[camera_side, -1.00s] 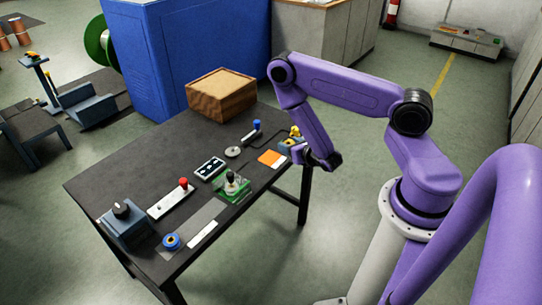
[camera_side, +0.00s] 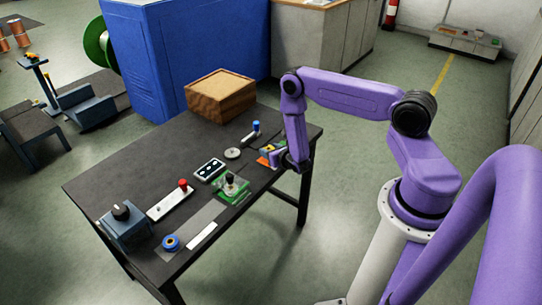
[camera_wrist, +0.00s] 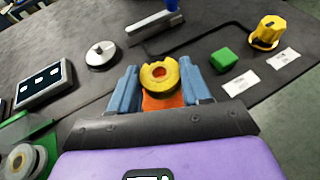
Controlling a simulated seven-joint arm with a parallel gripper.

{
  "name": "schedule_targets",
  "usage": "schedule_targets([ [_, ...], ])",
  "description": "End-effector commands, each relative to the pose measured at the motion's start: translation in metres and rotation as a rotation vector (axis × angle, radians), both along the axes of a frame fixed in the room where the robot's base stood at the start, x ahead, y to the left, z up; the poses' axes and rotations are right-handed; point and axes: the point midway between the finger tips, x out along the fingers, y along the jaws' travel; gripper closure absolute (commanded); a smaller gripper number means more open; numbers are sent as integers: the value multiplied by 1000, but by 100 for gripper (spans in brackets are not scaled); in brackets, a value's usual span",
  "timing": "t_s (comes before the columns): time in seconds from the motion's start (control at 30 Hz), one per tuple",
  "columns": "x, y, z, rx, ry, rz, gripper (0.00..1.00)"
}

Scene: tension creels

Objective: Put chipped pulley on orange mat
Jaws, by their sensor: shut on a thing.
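My gripper (camera_wrist: 159,84) is shut on the chipped pulley (camera_wrist: 158,82), a yellow ring with an uneven top rim and a reddish centre, held between two blue fingers. The orange mat (camera_wrist: 152,104) shows below and behind the pulley in the wrist view. In the side view my gripper (camera_side: 278,157) is at the orange mat (camera_side: 263,162) near the table's right end, partly covering it. I cannot tell whether the pulley touches the mat.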

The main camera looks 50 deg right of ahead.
Motion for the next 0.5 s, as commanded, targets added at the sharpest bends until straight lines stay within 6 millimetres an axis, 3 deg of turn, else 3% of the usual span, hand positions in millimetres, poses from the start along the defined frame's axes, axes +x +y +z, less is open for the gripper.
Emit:
schedule_targets([
  [0.2,-1,0,-22,1,2,0,83],
  [0.5,-1,0,-23,0,1,0,83],
])
